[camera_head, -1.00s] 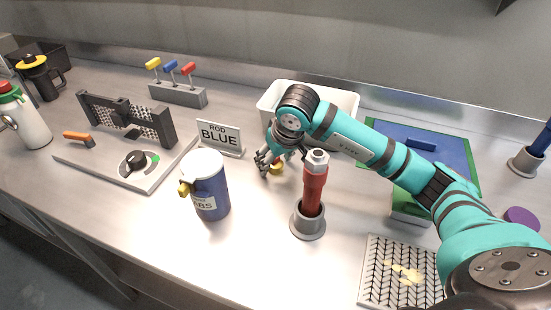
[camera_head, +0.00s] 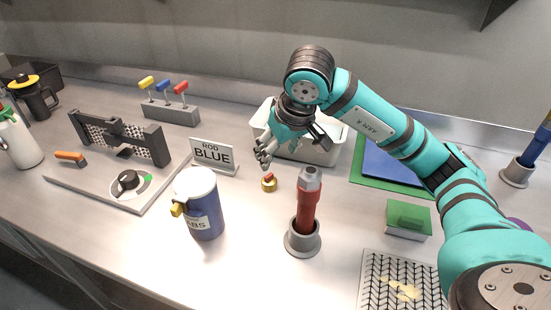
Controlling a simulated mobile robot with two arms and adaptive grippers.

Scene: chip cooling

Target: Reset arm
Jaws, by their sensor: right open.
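My right gripper (camera_head: 264,158) is open and empty, with its fingers pointing down and to the left. It hangs above the table, in front of the white bin (camera_head: 325,155), part of which the arm hides. A small brass piece with a red top (camera_head: 269,183) stands on the table just below the fingertips, apart from them. My left gripper is not in view.
A red rod (camera_head: 307,205) stands upright in a grey holder. A blue jar (camera_head: 203,205) and a "ROD BLUE" sign (camera_head: 213,155) stand to the left. A green block (camera_head: 408,219) and a drip grate (camera_head: 390,275) lie right.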

